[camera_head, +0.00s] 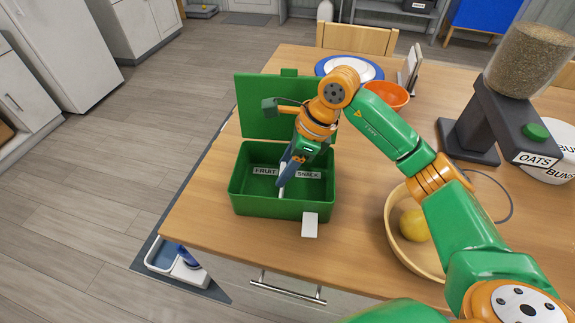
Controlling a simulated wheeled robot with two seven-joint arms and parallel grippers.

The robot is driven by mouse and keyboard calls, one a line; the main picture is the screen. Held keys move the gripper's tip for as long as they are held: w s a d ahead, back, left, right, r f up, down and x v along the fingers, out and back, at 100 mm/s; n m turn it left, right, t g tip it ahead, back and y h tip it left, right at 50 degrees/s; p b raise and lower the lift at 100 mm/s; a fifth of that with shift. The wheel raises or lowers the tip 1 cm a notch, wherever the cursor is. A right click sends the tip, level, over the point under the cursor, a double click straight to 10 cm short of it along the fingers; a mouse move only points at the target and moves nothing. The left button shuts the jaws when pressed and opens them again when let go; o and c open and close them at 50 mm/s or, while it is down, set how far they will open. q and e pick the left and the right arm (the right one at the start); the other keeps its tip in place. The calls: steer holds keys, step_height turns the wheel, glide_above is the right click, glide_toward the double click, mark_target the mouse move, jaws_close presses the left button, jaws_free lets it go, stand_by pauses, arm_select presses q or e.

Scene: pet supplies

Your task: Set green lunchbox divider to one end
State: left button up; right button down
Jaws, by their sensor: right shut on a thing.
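The green lunchbox (245,205) stands open near the table's front left edge, its lid (262,115) raised at the back. Inside the back wall are two labels, FRUIT (265,171) on the left and SNACK (308,175) on the right. A thin pale divider (282,191) stands inside, near the middle, between the two labels. My right gripper (287,172) reaches down into the box from above and is shut on the divider's upper part, hiding some of it. My left gripper does not show.
A wooden bowl (393,236) with a yellow fruit (414,225) is at the right. An OATS dispenser (480,118) stands behind it. An orange bowl (388,96) and stacked plates (376,75) are at the back. The table left of the box is clear.

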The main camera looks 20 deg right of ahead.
steer(key=a, duration=0.1)
steer(key=w+a, duration=0.1)
steer(key=a, duration=0.1)
steer(key=w+a, duration=0.1)
steer(key=shift+w+a+b, duration=0.15)
steer(key=shift+a+b, duration=0.2)
steer(key=shift+a, duration=0.05)
steer(key=shift+d, duration=0.1)
steer(key=shift+c, duration=1.2)
jaws_free()
steer(key=shift+d+r, duration=0.15)
steer(key=shift+r, duration=0.2)
steer(key=b+v, duration=0.1)
steer(key=v, duration=0.5)
steer(key=shift+r+b, duration=0.2)
steer(key=shift+b, duration=0.15)
